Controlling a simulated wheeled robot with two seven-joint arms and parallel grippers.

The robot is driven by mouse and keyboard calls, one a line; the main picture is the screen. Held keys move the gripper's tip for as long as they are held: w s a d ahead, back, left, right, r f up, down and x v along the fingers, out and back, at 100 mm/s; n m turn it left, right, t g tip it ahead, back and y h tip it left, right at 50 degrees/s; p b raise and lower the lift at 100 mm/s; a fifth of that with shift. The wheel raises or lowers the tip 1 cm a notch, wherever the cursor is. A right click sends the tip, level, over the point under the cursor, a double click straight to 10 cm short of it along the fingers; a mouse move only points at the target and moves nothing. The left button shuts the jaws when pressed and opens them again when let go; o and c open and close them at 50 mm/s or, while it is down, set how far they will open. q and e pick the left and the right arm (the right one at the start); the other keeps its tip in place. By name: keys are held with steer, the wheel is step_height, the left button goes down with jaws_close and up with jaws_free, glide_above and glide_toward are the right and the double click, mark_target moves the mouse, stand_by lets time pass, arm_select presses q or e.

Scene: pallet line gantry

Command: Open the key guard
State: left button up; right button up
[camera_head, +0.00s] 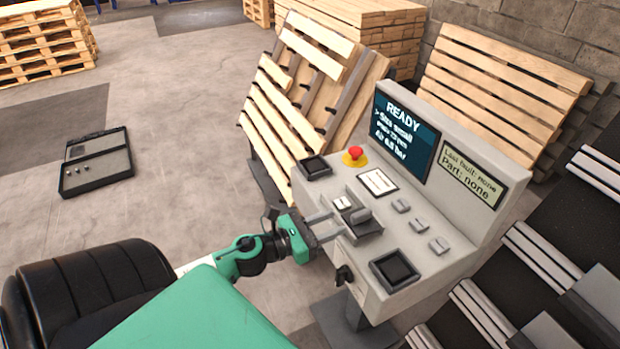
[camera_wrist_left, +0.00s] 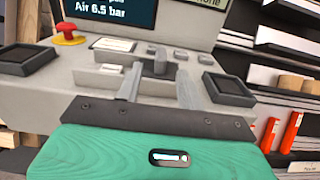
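A grey control console (camera_head: 445,275) stands in front of me. On its sloped top, a dark plate (camera_head: 369,229) carries a small raised grey piece (camera_head: 360,215), which looks like the key guard, though no label confirms this. In the left wrist view the raised grey piece (camera_wrist_left: 160,58) stands beyond and between the finger ends. My left gripper (camera_head: 338,222) is open and empty, its two fingers apart at the console's near edge. The wrist view also shows the gripper (camera_wrist_left: 160,72). My right gripper is not in view.
A red emergency button (camera_head: 354,153) on yellow, two black square pads (camera_head: 314,167) (camera_head: 396,267) and several small grey buttons (camera_head: 420,225) surround it. A black knob (camera_head: 344,274) juts from the front. The screen (camera_head: 405,137) reads READY. Pallets (camera_head: 300,95) stand behind.

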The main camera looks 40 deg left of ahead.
arm_select(q)
steer(key=b+v, duration=0.1)
steer(key=v, duration=0.3)
steer(key=shift+s+a, duration=0.2)
steer(key=shift+s, duration=0.15)
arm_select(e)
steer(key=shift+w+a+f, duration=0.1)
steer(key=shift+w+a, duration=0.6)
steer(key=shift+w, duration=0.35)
